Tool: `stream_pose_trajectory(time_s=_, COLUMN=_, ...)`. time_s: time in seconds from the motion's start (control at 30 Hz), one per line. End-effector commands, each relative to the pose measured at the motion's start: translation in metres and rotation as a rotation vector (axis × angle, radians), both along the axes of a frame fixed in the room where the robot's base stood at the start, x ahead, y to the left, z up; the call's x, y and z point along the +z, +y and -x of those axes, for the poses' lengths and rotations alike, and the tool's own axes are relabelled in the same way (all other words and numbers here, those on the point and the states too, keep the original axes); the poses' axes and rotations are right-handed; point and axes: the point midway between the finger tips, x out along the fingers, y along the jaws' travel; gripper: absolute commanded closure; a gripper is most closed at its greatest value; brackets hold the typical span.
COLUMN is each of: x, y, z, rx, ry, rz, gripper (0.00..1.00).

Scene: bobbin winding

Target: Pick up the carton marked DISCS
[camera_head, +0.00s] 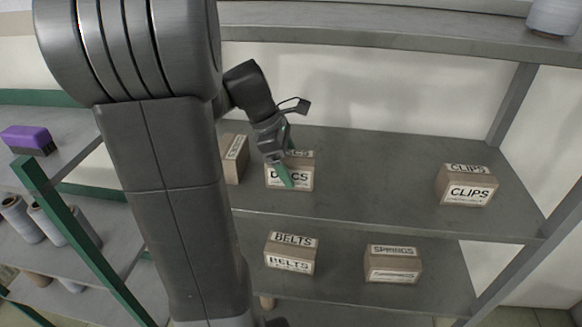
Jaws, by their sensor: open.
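The carton marked DISCS (302,179) is a small brown box with white labels. It stands on the middle shelf (380,200) of the grey rack, left of centre. My gripper (287,168) is open at this carton, with a green finger across the front label that hides some of the letters. Part of the carton's top is also hidden by the gripper. I cannot tell whether the fingers touch the carton.
Another carton (235,158) stands close on the left, partly behind my arm. The CLIPS carton (467,186) is far right on the same shelf, with free room between. BELTS (290,254) and SPRINGS (392,264) cartons stand on the shelf below. An upper shelf (400,32) runs above.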

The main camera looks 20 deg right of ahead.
Motion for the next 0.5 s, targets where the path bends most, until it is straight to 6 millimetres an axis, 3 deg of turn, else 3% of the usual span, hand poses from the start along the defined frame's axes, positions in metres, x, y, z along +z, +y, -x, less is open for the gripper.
stream_pose_trajectory(time_s=0.13, x=-0.0114, y=-0.0042, z=0.0025, rx=-0.001, ry=0.000, rz=0.000, gripper=0.18)
stream_pose_trajectory(time_s=0.37, x=-0.0123, y=-0.0043, z=0.0026, rx=-0.001, ry=-0.002, rz=0.000, gripper=0.20)
stream_pose_trajectory(time_s=0.5, x=-0.0122, y=-0.0042, z=0.0024, rx=-0.001, ry=-0.002, rz=0.000, gripper=0.48)
